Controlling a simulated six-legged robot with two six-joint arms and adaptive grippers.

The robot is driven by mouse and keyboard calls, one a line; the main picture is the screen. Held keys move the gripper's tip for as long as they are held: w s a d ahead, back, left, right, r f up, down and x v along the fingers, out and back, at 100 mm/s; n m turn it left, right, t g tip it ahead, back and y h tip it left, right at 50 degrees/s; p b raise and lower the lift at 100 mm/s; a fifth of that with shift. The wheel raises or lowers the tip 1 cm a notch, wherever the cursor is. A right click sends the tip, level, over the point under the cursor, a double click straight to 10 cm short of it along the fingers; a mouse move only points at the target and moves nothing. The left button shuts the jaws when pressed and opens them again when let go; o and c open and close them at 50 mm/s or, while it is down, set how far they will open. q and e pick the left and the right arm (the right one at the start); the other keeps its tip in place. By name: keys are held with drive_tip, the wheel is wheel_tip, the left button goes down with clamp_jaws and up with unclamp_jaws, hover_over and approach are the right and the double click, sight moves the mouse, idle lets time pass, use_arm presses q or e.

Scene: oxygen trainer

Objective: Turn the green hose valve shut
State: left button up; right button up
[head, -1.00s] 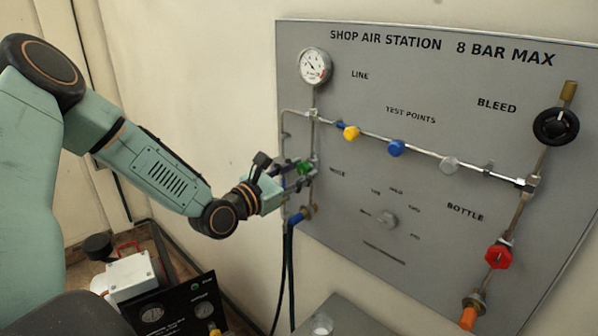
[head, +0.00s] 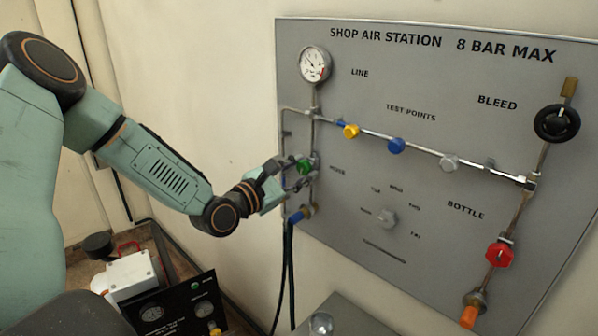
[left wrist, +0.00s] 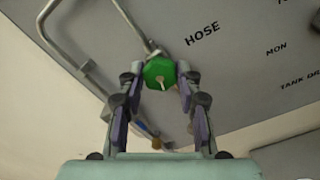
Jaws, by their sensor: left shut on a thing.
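The green hose valve (head: 304,167) is a small green knob on the pipe at the left of the grey panel, beside the word HOSE. It also shows in the left wrist view as a green knob (left wrist: 160,73) with a pale mark at its centre. My left gripper (head: 287,174) is at the valve, with its fingers on either side of the knob. In the left wrist view the fingertips (left wrist: 159,79) flank the knob and are shut on it. My right gripper is in neither view.
A gauge (head: 314,63) sits above the valve. Yellow (head: 351,131) and blue (head: 396,146) knobs lie along the pipe to the right. A blue hose fitting (head: 297,216) with dark hoses hangs below. A crate with a white-and-black device (head: 130,275) stands at lower left.

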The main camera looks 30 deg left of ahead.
use_arm(q)
drive_tip(key=m, duration=0.3)
drive_tip(key=shift+r+m, duration=0.15)
drive_tip(key=shift+m, duration=0.25)
drive_tip(key=m, duration=0.4)
drive_tip(key=shift+m, duration=0.3)
drive_tip(key=m, duration=0.4)
drive_tip(key=shift+m+p, duration=0.3)
drive_tip(key=shift+p, duration=0.1)
drive_tip(key=m+p, duration=0.1)
drive_tip(key=m, duration=0.3)
drive_tip(key=m+p, duration=0.1)
drive_tip(key=m, duration=0.3)
drive_tip(key=m+p, duration=0.1)
drive_tip(key=m, duration=0.3)
drive_tip(key=shift+m, duration=0.3)
drive_tip(key=m, duration=0.3)
drive_tip(key=shift+m+p, duration=0.3)
drive_tip(key=shift+m, duration=1.8)
